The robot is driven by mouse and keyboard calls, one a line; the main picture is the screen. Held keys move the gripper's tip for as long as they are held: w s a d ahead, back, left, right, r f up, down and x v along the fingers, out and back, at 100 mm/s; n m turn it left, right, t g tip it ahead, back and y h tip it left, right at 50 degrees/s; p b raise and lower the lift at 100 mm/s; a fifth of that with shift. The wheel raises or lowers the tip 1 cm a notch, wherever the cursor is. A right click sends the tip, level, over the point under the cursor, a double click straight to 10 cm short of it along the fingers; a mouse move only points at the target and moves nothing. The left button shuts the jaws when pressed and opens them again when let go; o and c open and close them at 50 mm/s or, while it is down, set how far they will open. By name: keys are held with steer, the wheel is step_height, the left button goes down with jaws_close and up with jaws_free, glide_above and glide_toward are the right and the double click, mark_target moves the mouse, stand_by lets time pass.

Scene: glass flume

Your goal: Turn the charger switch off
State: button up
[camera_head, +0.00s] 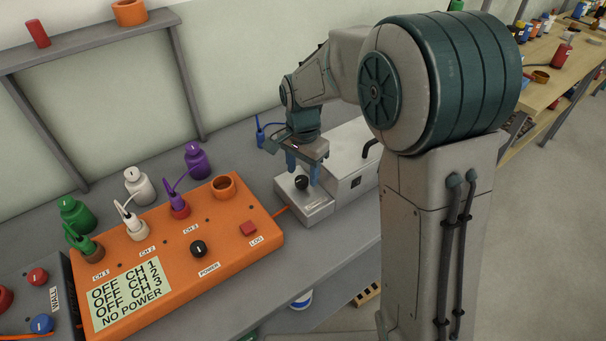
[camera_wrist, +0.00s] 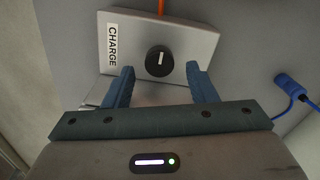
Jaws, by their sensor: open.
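The charger switch (camera_wrist: 159,61) is a round black knob with a white mark, on a grey metal panel (camera_wrist: 190,40) with a white label reading "CHARGE". In the wrist view the white mark runs up and down the picture. The knob (camera_head: 301,182) also shows in the head view, on the low front part of a grey metal box (camera_head: 352,150). My gripper (camera_wrist: 158,78) is open, with its blue fingers on either side of the knob and nothing held. In the head view my gripper (camera_head: 303,172) points down over the knob. I cannot tell whether the fingers touch it.
An orange console (camera_head: 225,240) stands to the left, with a black POWER knob (camera_head: 198,249) and a display reading "NO POWER". A blue connector (camera_wrist: 286,82) on a cable lies near the charger. Several bottles stand behind the console. The bench surface between console and charger is mostly clear.

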steer(key=shift+f, duration=0.9)
steer(key=shift+c, duration=0.3)
steer(key=c, duration=0.9)
